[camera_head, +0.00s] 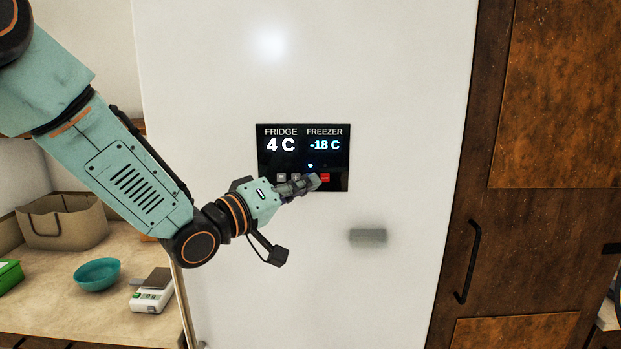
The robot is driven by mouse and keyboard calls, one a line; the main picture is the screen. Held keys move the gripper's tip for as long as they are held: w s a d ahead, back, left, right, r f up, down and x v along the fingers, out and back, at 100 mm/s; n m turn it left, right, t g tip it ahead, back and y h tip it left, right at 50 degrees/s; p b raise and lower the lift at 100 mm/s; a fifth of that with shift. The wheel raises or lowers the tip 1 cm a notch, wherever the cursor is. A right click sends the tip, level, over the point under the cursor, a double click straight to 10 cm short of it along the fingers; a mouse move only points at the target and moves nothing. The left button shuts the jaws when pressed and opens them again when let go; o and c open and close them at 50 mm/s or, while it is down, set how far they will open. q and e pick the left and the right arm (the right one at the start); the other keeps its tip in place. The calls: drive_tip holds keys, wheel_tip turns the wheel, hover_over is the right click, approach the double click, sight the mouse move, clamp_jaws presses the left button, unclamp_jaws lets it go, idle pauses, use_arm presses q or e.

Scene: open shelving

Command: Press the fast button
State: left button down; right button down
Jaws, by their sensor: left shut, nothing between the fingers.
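A black control panel (303,134) is set in the white fridge door (380,80). It reads FRIDGE 4 C and FREEZER -18 C, with a small blue light below the freezer reading. A row of small buttons runs along its lower part: grey ones (281,177) at the left and a red one (325,177) at the right. Their labels are too small to read. My left gripper (316,182) is shut and empty, its tip over the button row just left of the red button. It hides part of the row. I cannot tell whether it touches the panel. My right gripper is not in view.
A grey handle-like block (368,236) sits on the door below the panel. At the left, a counter (50,300) holds a paper bag (62,222), a teal bowl (97,274) and a white scale (150,298). A brown wooden cabinet (560,90) stands at the right.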

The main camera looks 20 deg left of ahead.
use_arm(q)
drive_tip(key=shift+s+d, duration=0.1)
drive_tip(key=shift+s, duration=0.35)
drive_tip(key=shift+s, duration=0.1)
drive_tip(key=shift+s+d, duration=0.25)
drive_tip(key=shift+s, duration=0.5)
drive_tip(key=shift+s+d, duration=0.2)
drive_tip(key=shift+s, duration=0.6)
drive_tip(key=shift+s+d, duration=0.25)
drive_tip(key=shift+s, duration=0.5)
